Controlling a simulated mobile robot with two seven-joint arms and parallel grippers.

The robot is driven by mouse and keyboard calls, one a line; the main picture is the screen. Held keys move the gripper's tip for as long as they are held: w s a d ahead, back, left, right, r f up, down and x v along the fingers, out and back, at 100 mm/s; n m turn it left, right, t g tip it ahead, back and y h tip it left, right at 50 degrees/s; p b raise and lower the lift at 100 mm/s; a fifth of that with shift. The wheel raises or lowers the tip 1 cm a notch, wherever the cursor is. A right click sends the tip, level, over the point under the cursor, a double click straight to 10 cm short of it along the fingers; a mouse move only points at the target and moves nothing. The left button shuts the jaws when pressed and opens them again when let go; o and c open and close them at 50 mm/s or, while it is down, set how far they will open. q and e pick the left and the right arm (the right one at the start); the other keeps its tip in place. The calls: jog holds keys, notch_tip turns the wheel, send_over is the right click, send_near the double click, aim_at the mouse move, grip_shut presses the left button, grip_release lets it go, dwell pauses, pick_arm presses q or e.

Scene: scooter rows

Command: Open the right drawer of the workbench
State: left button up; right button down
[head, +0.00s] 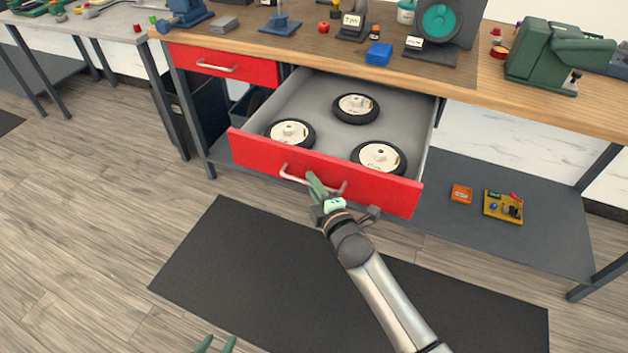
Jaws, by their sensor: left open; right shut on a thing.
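The right drawer (385,188) of the workbench (470,82) has a red front and is pulled well out. Three black-tyred wheels with pale hubs lie inside it, one at the back (355,108), one at the left (290,133) and one at the right (378,157). My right gripper (326,187) is at the drawer front, shut on the silver bar handle (292,178), and covers the handle's right part. My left gripper (216,344) is low at the bottom edge, open and empty, with only its green fingertips showing, far from the drawer.
The left drawer (222,64) is closed. A blue box (379,53), a green machine (550,58) and other tools stand on the bench top. A lower shelf (540,235) holds an orange box and a yellow tray. A dark mat (240,260) lies on open floor.

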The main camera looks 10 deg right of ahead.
pick_arm(q)
jog(key=shift+s+d, duration=0.1)
jog(key=shift+d, duration=0.05)
pick_arm(e)
jog(key=c, duration=0.9)
grip_release()
pick_arm(q)
jog(key=shift+s+a+r+p, duration=0.3)
jog(key=shift+a+p, duration=0.15)
jog(key=shift+p, duration=0.3)
pick_arm(e)
jog(key=v, duration=1.2)
jog(key=shift+s, duration=0.25)
pick_arm(q)
jog(key=shift+w+r, duration=0.1)
notch_tip(320, 180, up, 7)
jog(key=a+p, duration=0.1)
jog(key=p, duration=0.7)
jog(key=shift+s+a+y, duration=0.3)
jog(key=shift+s, duration=0.15)
pick_arm(e)
jog(key=s+d+f+m+g, duration=0.2)
jog(key=s+f+m+g, duration=0.1)
jog(key=s+m, duration=0.5)
jog(key=s+d+f+m+g+h, duration=0.1)
jog(key=s+f+m+g, duration=0.3)
jog(key=s+m, duration=0.4)
jog(key=shift+s+d+f+m, duration=0.15)
jog(key=shift+s+d+m, duration=0.15)
jog(key=shift+d, duration=0.3)
